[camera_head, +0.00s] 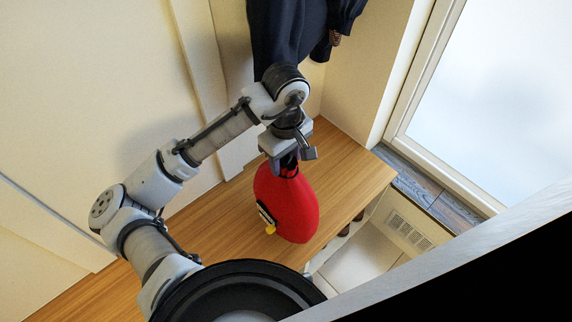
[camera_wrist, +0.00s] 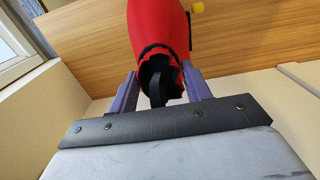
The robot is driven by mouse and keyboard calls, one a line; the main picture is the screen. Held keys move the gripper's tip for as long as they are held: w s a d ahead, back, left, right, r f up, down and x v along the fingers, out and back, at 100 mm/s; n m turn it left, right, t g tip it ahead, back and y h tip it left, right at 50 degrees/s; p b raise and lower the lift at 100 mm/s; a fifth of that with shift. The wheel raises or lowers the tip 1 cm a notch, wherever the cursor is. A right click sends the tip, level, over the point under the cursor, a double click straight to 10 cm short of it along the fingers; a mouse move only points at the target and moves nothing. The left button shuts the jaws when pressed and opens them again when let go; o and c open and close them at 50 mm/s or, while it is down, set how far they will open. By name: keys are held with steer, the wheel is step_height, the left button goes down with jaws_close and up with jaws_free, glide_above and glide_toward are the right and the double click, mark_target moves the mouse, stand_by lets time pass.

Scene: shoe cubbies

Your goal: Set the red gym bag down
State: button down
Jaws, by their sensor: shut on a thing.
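The red gym bag (camera_head: 290,205) hangs from my gripper (camera_head: 288,160) over the wooden bench top (camera_head: 225,222). It has a black gathered neck and a yellow tag at its lower left side. In the wrist view the red bag (camera_wrist: 158,28) lies beyond the two purple fingers of my gripper (camera_wrist: 160,92), with its dark neck between them. The fingers are shut on the neck. The bag's lower end appears over the bench near its front edge; I cannot tell whether it touches the wood.
Dark blue clothing (camera_head: 285,30) hangs on the wall behind my gripper. Shoes show in a cubby (camera_head: 350,228) below the bench's right front edge. A vent grille (camera_head: 408,230) and a bright window (camera_head: 490,90) are at the right. The bench top left of the bag is clear.

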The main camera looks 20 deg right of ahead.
steer(key=shift+f, duration=1.55)
steer(key=c, duration=0.7)
jaws_free()
steer(key=shift+o, duration=0.2)
step_height(320, 180, up, 12)
steer(key=shift+r+p, duration=0.15)
steer(key=shift+p, duration=0.35)
